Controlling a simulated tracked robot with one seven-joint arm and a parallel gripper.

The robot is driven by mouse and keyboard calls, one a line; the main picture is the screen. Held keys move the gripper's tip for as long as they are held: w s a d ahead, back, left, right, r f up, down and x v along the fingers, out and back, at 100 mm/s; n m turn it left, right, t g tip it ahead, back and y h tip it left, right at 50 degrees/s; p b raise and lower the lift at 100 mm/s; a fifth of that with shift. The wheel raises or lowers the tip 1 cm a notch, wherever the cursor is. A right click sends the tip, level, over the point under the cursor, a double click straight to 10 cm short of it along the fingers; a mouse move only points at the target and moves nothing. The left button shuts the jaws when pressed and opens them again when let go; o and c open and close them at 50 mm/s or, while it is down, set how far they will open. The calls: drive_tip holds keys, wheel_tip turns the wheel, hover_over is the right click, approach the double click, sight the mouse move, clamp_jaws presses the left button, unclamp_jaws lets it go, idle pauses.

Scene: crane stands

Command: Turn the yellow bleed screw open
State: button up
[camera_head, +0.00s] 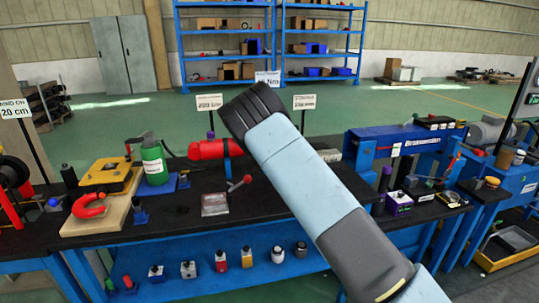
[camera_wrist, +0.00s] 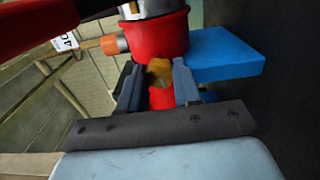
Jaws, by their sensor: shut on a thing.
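In the wrist view, the yellow bleed screw (camera_wrist: 158,72) is on a red cylinder (camera_wrist: 160,36), between my two fingers. My gripper (camera_wrist: 157,86) is shut on the screw, one finger on each side. The fingers cover the screw's sides, so its angle is hard to tell. In the head view, a red cylinder (camera_head: 207,149) lies on its side on the bench. My arm crosses in front of its right end, and my gripper and the screw are hidden there.
A blue block (camera_wrist: 226,52) and an orange fitting (camera_wrist: 110,45) sit close beside the red cylinder in the wrist view. On the black bench (camera_head: 185,209), a green bottle jack (camera_head: 154,163) stands left and a red-handled lever (camera_head: 238,184) in front.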

drive_tip(key=o, duration=1.1)
drive_tip(key=shift+s+a+f, duration=0.1)
drive_tip(key=shift+s+f, duration=0.05)
drive_tip(key=shift+f, duration=0.1)
drive_tip(key=shift+c, duration=0.2)
